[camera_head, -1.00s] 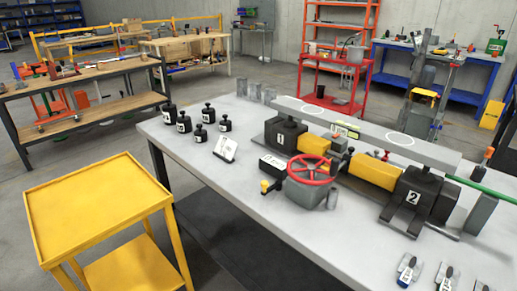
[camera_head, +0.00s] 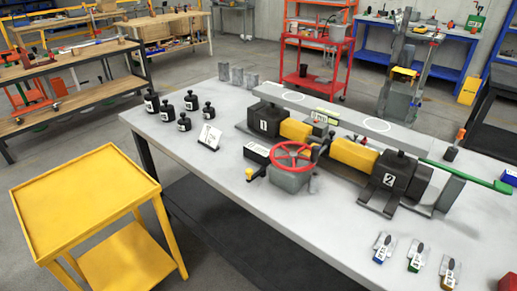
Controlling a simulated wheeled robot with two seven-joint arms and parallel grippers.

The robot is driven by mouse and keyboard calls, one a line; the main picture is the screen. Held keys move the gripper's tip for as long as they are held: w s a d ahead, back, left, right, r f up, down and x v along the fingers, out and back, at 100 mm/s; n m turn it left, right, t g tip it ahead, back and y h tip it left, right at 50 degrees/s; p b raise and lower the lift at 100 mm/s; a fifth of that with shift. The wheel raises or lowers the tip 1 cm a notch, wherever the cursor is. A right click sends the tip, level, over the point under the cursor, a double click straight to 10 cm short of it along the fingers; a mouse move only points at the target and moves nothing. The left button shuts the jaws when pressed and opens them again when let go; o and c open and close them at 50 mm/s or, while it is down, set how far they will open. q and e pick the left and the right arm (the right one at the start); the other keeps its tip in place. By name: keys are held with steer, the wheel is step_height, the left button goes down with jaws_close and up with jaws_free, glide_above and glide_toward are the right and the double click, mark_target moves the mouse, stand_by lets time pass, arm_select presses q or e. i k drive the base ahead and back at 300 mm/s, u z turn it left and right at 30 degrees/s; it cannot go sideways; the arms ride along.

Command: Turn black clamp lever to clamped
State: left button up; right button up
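The jack rig stands on the grey workbench (camera_head: 240,195). It has black gear box 1 (camera_head: 268,118), black gear box 2 (camera_head: 393,177), yellow shaft covers (camera_head: 354,154) between them and a long grey beam behind. A red handwheel (camera_head: 293,149) sits on a grey housing (camera_head: 289,179) in front. A small dark lever-like part (camera_head: 323,146) stands just right of the wheel; it may be the black clamp lever, but it is too small to tell its position. Neither gripper is in view.
Black weights (camera_head: 184,121) and a white card (camera_head: 209,137) stand left on the bench. Tagged padlock-like pieces (camera_head: 414,257) lie at the front right. A green bar (camera_head: 470,176) juts out at right. A yellow cart (camera_head: 80,194) stands front left. The front bench top is mostly clear.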

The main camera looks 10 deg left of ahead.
mark_target(261, 172)
steer(key=z, duration=0.15)
steer(key=k, duration=0.15)
steer(key=u, duration=1.4)
steer(key=i, duration=0.45)
